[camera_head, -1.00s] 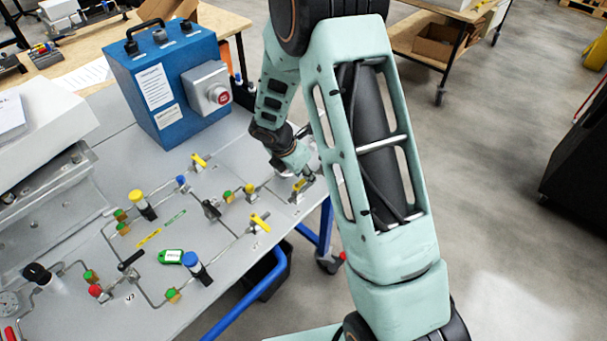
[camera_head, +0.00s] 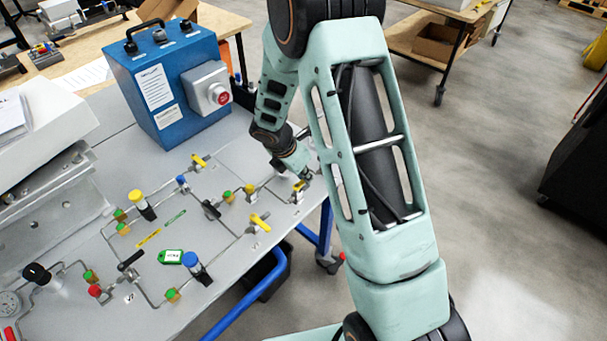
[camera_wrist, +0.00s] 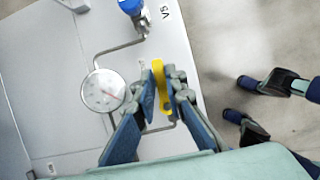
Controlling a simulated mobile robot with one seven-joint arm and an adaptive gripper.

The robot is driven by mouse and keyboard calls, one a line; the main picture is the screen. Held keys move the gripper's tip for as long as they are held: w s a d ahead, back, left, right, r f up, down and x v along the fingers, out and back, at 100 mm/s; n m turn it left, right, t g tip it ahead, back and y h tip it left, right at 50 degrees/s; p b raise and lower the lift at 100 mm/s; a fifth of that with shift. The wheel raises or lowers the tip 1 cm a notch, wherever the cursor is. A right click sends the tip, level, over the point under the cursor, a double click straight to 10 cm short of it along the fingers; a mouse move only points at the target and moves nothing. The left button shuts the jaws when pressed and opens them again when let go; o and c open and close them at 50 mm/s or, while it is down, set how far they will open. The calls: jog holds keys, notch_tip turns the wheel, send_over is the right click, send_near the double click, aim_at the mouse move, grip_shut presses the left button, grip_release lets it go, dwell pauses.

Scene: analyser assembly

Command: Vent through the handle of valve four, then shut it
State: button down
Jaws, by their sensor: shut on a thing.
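A yellow lever handle (camera_wrist: 158,82) stands between the two blue-padded fingers of my gripper (camera_wrist: 162,84) in the wrist view. The fingers are closed around it from both sides. In the head view my gripper (camera_head: 305,179) is at the right edge of the bench panel, on the yellow handle (camera_head: 299,186), which it partly hides. I cannot read a number for this valve. A round gauge (camera_wrist: 103,90) sits left of the handle in the wrist view. A blue-capped part (camera_wrist: 131,7) beside a "V5" label is above it.
Other yellow handles (camera_head: 260,222) and (camera_head: 199,160), a black handle (camera_head: 131,261) and thin tubing spread over the grey panel (camera_head: 225,275). A blue box (camera_head: 165,85) with a red button stands behind. Open floor lies to the right.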

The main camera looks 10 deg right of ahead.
jog(key=m, duration=0.1)
jog(key=m+g, duration=0.1)
jog(key=m, duration=0.1)
jog(key=s+m, duration=0.1)
jog(key=m, duration=0.1)
jog(key=shift+d+g+h+b, duration=0.25)
jog(key=shift+g+h+b, duration=0.1)
jog(key=shift+g+h, duration=0.05)
jog(key=m, duration=0.1)
jog(key=s+m+g, duration=0.1)
jog(key=m, duration=0.1)
jog(key=m+g+b, duration=0.1)
jog(key=m, duration=0.1)
jog(key=shift+s, duration=0.25)
jog(key=m, duration=0.1)
jog(key=m+g, duration=0.1)
jog(key=m+y+b, duration=0.1)
jog(key=m, duration=0.1)
jog(key=shift+s+a, duration=0.25)
jog(key=shift+s, duration=0.15)
jog(key=shift+s+a+m+g+y+b, duration=0.15)
jog(key=shift+s+m+g+y+b, duration=0.15)
jog(key=shift+m, duration=0.6)
jog(key=shift+s+a+m+g+y+b, duration=0.15)
jog(key=shift+m+g, duration=0.25)
jog(key=shift+m, duration=0.5)
jog(key=c, duration=2)
grip_release()
jog(key=shift+o, duration=0.2)
